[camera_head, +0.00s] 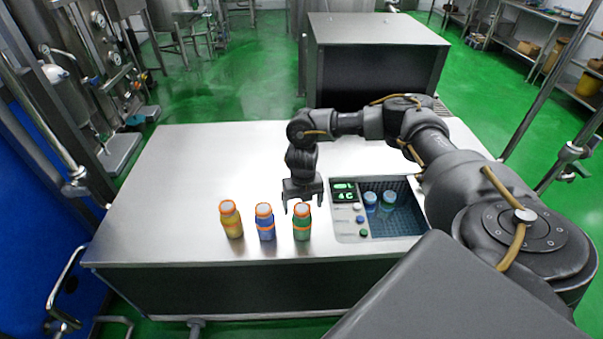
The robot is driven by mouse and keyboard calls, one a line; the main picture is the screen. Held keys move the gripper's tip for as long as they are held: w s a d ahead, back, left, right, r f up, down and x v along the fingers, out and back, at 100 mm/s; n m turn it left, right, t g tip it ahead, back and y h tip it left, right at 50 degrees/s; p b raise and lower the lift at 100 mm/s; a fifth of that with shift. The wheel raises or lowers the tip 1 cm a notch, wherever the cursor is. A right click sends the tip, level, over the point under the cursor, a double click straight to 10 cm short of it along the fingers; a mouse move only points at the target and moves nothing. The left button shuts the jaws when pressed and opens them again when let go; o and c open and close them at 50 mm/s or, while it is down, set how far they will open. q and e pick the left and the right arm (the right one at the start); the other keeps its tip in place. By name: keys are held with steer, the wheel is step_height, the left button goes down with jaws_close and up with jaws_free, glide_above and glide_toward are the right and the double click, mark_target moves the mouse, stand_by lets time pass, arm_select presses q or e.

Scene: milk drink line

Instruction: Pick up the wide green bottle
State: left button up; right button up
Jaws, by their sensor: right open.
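The wide green bottle (302,224) stands upright on the steel table (190,160), at the right end of a short row. It has a pale cap and orange bands. My right gripper (303,205) is open, pointing down, just above and behind the green bottle's cap. Its fingers appear close to the cap, but I cannot tell whether they touch it. Nothing is held in it. My left gripper is not in the picture.
A blue bottle (265,223) and a yellow-orange bottle (231,220) stand left of the green one. Right of it is a panel with displays (345,190) and a sunken basket (405,222) holding blue bottles (370,200). The table's left part is clear.

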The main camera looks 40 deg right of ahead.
mark_target(301, 208)
steer(key=shift+f, duration=0.2)
steer(key=f, duration=0.1)
steer(key=f+p, duration=0.1)
steer(key=f, duration=0.3)
steer(key=shift+w+d+p, duration=0.1)
steer(key=shift+w+p, duration=0.15)
steer(key=shift+p, duration=0.1)
steer(key=shift+r, duration=0.1)
steer(key=c, duration=1.7)
steer(key=shift+c, duration=0.2)
steer(key=shift+w+r+b, duration=0.1)
steer(key=shift+r+b, duration=0.3)
steer(key=shift+r, duration=0.15)
steer(key=s+r+b, duration=0.1)
steer(key=s+r, duration=1.1)
steer(key=s, duration=0.2)
